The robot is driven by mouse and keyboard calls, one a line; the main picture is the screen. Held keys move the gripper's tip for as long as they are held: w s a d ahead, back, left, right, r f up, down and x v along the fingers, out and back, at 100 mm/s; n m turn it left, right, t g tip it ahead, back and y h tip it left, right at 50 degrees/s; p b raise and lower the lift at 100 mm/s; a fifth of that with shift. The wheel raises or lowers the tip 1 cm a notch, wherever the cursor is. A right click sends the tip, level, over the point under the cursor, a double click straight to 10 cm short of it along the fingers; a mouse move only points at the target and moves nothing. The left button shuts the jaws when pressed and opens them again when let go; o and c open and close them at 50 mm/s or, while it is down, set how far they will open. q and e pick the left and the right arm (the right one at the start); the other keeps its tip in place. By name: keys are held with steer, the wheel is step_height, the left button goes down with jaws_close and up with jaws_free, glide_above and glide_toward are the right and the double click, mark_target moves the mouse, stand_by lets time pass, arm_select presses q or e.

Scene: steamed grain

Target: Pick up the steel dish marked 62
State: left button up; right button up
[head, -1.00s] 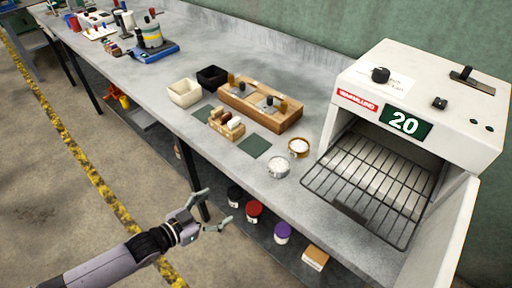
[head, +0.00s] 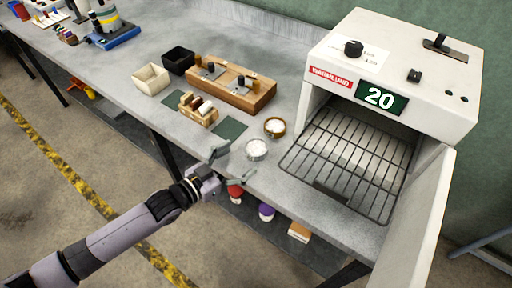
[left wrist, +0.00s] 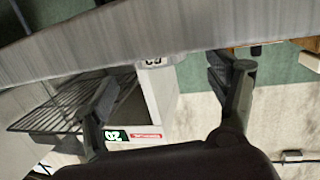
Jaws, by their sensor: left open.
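The steel dish (head: 257,149) stands upright near the front edge of the bench, with pale contents. A brass-coloured dish (head: 275,127) stands just behind it. My left gripper (head: 230,167) is open and empty at the bench's front edge, just left of the steel dish and apart from it. In the left wrist view, which is upside down, a small dish with a dark number (left wrist: 152,62) shows between the open fingers, beyond the bench edge; the number looks like 62. My right gripper is out of view.
The white oven (head: 400,75) reading 20 stands right of the dishes, door open, with a wire rack (head: 345,160) reaching out close to them. A green mat (head: 229,129), a wooden rack of bottles (head: 198,110) and a wooden block (head: 240,92) lie to the left.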

mark_target(263, 142)
arm_select(q)
steer(key=x, duration=0.1)
steer(key=p+x, duration=0.1)
steer(key=x, duration=0.3)
steer(key=shift+r, duration=0.4)
steer(key=shift+w+d+f, duration=0.2)
steer(key=shift+w+d, duration=0.1)
steer(key=shift+d, duration=0.05)
steer(key=shift+a, duration=0.1)
steer(key=shift+c, duration=0.5)
steer(key=c, duration=1.2)
steer(key=shift+r, duration=0.1)
